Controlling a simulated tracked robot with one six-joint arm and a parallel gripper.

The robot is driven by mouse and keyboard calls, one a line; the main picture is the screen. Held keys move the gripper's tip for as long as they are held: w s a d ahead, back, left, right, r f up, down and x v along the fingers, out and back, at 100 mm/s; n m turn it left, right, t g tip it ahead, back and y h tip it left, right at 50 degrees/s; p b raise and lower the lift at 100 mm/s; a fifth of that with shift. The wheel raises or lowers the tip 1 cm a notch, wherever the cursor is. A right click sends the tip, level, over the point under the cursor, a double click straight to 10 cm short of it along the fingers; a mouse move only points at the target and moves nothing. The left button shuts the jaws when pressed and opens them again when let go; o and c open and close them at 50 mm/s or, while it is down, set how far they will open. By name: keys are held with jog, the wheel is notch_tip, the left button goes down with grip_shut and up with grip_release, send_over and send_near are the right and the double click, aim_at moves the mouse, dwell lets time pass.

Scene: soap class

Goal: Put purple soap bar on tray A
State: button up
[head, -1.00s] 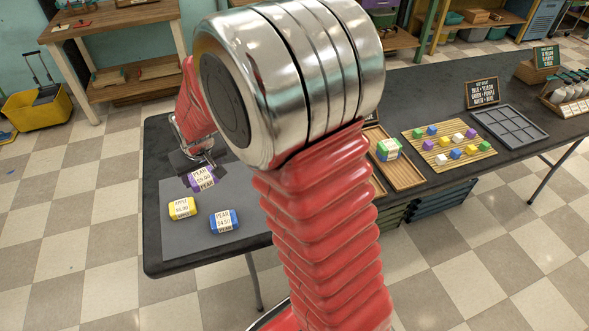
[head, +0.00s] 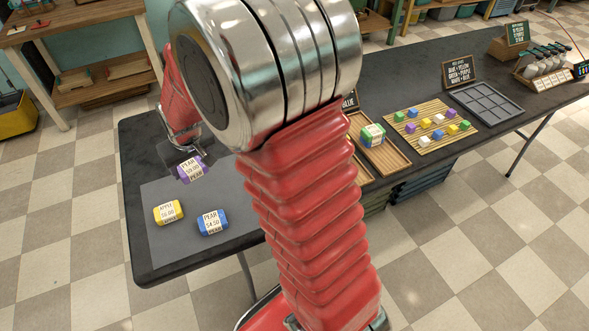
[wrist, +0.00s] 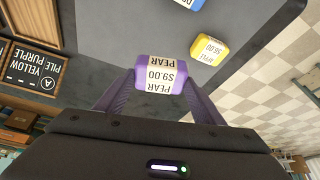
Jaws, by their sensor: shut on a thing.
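The purple soap bar (head: 190,168), labelled PEAR, is in my gripper (head: 188,163) beyond the left side of my arm. In the wrist view the purple bar (wrist: 160,73) sits between the two purple fingertips, which touch its ends; it appears held just above the grey mat. In the head view my arm hides part of the tray area.
Yellow soap (head: 168,212) and blue soap (head: 212,222) lie on the grey mat (head: 165,240). Beyond are a bamboo mat (head: 445,140) with several small cubes and a grey compartment tray (head: 488,105).

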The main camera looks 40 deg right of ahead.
jog(key=s+d+m, duration=0.1)
jog(key=s+d, duration=0.2)
jog(key=d, duration=0.6)
jog(key=s+d+f+m, duration=0.1)
jog(key=s+d, duration=0.3)
jog(key=d, duration=0.6)
jog(key=s+d+f+m+h, duration=0.1)
jog(key=s+d, duration=0.2)
jog(key=d, duration=0.6)
jog(key=shift+s+d, duration=0.3)
jog(key=shift+d, duration=0.1)
jog(key=shift+f, duration=3.15)
jog(key=shift+f, duration=1.9)
jog(key=o, duration=1.1)
